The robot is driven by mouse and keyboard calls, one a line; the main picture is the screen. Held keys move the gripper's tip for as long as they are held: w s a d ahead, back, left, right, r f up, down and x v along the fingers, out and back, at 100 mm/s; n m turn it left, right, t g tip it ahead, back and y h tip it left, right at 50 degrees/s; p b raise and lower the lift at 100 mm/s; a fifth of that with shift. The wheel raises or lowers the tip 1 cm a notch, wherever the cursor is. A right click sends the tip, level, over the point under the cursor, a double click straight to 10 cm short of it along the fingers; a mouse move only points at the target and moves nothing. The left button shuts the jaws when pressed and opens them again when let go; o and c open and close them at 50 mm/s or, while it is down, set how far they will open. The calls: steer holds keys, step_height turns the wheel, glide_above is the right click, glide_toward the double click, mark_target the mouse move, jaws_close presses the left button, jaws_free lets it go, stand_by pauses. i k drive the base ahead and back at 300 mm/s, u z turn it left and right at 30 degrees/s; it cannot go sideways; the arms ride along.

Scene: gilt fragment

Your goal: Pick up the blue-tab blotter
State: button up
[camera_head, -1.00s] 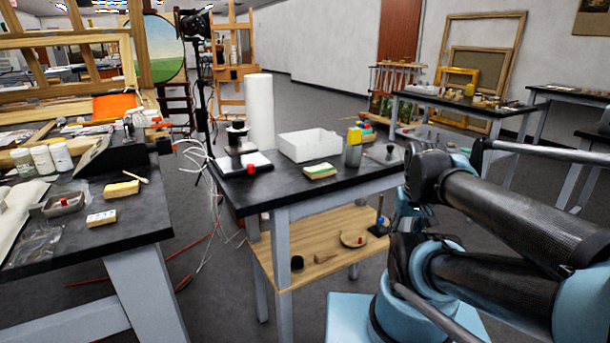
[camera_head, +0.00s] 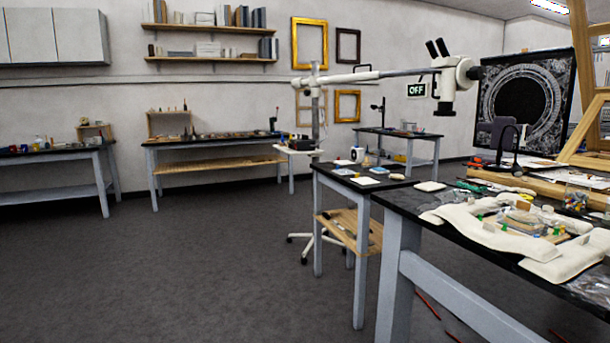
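I cannot make out a blue-tab blotter for certain. Several small flat pieces lie on the small black-topped table (camera_head: 343,184) at centre right, too small to tell apart. The larger black worktable (camera_head: 400,203) at the right bears white padded cushions (camera_head: 492,234) around a board with small green, yellow and blue bits. None of my arm shows, and my gripper is out of view.
A white microscope (camera_head: 455,76) on a long boom reaches over the right side. A dark panel (camera_head: 530,95) stands behind it. Wall benches (camera_head: 210,142) line the back left. The grey floor (camera_head: 180,265) at left and centre is open.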

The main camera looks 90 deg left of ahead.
mark_target(342, 172)
steer(key=u, duration=3.25)
steer(key=i, duration=0.6)
steer(key=u, duration=0.55)
steer(key=i, duration=1.1)
steer(key=u, duration=0.25)
steer(key=i, duration=2.2)
steer(key=z, duration=0.45)
